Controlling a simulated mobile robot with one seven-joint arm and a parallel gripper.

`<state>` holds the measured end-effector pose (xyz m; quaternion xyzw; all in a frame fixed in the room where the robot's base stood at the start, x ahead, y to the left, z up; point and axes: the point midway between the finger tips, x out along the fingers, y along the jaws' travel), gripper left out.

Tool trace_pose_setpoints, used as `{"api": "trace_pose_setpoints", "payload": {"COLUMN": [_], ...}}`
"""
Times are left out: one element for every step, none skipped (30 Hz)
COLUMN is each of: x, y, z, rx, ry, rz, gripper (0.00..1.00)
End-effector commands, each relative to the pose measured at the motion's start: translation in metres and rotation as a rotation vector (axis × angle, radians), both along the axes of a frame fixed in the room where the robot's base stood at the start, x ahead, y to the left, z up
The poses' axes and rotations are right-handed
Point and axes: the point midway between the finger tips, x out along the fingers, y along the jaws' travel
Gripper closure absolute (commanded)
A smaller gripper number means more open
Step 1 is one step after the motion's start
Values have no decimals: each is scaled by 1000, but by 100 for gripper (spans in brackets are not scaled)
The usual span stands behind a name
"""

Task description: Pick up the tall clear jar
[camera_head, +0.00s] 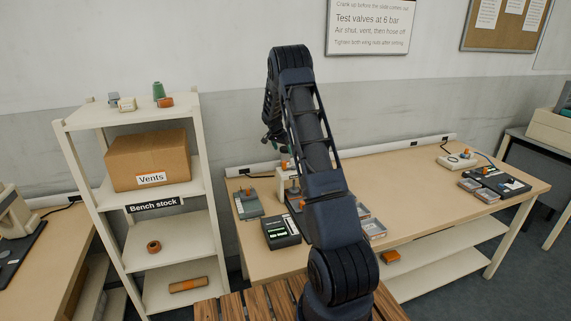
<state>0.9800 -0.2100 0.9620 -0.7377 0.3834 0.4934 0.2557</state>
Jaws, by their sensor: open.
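I cannot make out a tall clear jar in this view; my own arm hides part of the bench and what stands on it. My gripper (270,139) hangs at the end of my raised arm, left of the arm links, above the rear left part of the long bench (415,190). It is small and dark here, with its jaws open, and no object shows between them.
A white shelf rack (172,249) stands at left, with a cardboard box (148,160) marked "Vents". A black-and-grey device (281,229) and a grey-green device (248,203) sit at the bench's left. A black tray (497,183) lies at its right. The bench middle is mostly clear.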

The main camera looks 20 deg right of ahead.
Motion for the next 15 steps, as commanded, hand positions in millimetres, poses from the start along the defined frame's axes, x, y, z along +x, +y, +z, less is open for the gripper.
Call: {"api": "trace_pose_setpoints", "payload": {"x": [1,1,1,1,1,1,1,1,1,1,1,1,3,4,5], "y": [-1,-1,-2,-2,-3,-3,-4,-5,-6,-8,-9,-11,-13,-14,-15], "z": [-3,-4,-6,-7,-9,-12,-15,-19,-24,-28,-32,-37,-42,-45,-49], "rx": [1,0,-1,0,0,1,1,1,1,2,1,1,0,0,1], "ry": [-1,-1,-1,0,0,1,1,2,2,1,1,1,1,1,1], "rz": [0,0,1,1,1,1,1,1,1,0,0,1,0,0,0], "gripper": [23,23,23,23,23,23,23,23,23,23,23,23,23,23,23]}}
